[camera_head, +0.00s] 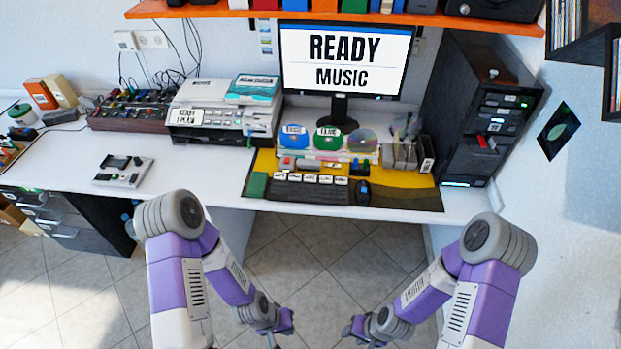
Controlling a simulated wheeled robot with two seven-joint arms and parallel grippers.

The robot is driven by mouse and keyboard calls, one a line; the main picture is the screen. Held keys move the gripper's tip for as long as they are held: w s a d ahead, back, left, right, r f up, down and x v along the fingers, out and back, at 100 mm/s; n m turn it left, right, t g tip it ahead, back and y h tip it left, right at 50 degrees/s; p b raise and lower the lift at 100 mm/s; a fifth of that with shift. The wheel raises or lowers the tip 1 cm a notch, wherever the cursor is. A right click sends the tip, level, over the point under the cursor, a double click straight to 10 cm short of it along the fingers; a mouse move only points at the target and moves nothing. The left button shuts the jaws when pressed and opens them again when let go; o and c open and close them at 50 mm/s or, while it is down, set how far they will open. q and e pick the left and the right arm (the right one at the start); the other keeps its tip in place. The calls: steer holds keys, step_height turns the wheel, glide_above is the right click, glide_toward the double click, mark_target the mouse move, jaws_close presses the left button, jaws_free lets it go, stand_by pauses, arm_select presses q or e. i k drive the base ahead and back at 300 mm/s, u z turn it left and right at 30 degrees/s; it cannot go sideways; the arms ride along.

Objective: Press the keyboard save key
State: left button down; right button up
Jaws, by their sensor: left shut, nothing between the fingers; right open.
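A dark keyboard (281,191) lies on the yellow and dark mat (405,183) near the desk's front edge. Several white-labelled keys (311,179) run along its back row; the labels are too small to read, so I cannot tell which is the save key. My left gripper (286,323) is shut and empty, low over the floor in front of the desk. My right gripper (353,329) is open and empty beside it on the right. Both are well apart from the keyboard. A monitor (345,60) behind reads "READY MUSIC".
A dark mouse (362,191) lies right of the keyboard, and a green block (257,184) left of it. Discs in a rack (312,155) stand behind. A printer (222,112) and a black tower (480,110) flank the mat. The desk's left front (190,165) is mostly clear.

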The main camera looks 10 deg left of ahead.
mark_target(308, 177)
steer(key=z, duration=0.5)
steer(key=i, duration=1)
steer(key=u, duration=0.05)
